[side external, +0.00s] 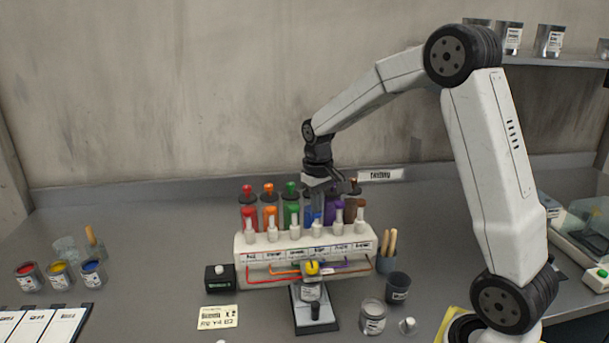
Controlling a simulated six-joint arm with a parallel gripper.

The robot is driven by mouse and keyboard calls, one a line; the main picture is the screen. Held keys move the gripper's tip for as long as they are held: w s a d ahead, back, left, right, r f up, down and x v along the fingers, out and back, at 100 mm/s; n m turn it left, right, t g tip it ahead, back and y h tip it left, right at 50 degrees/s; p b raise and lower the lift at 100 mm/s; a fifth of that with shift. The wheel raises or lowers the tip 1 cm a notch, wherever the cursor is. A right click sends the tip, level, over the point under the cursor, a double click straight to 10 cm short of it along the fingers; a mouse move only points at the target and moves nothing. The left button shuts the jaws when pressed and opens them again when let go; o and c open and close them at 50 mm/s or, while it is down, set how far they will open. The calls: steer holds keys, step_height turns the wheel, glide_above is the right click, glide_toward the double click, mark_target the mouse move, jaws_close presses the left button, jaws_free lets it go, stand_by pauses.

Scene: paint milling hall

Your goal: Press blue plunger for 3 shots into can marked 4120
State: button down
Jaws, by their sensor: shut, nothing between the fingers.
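A white dispenser rack (243,243) stands mid-table with a row of coloured bottles and plungers behind it. The blue bottle (312,212) is the one under my gripper (322,183). My gripper is shut and empty, pointing down. It hides the blue plunger, so I cannot tell whether they touch. The number 4120 is not legible on any can.
Green (291,211) and purple (335,208) bottles flank the blue one closely. A dark cup (397,287) and a brush pot (387,262) stand right of the rack. A black box (219,278) and a note card (218,317) lie left.

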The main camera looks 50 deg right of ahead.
steer(key=shift+r, duration=2.05)
steer(key=shift+f, duration=0.25)
steer(key=shift+f, duration=0.7)
steer(key=shift+f, duration=1.1)
steer(key=shift+r, duration=2.05)
steer(key=shift+f, duration=0.35)
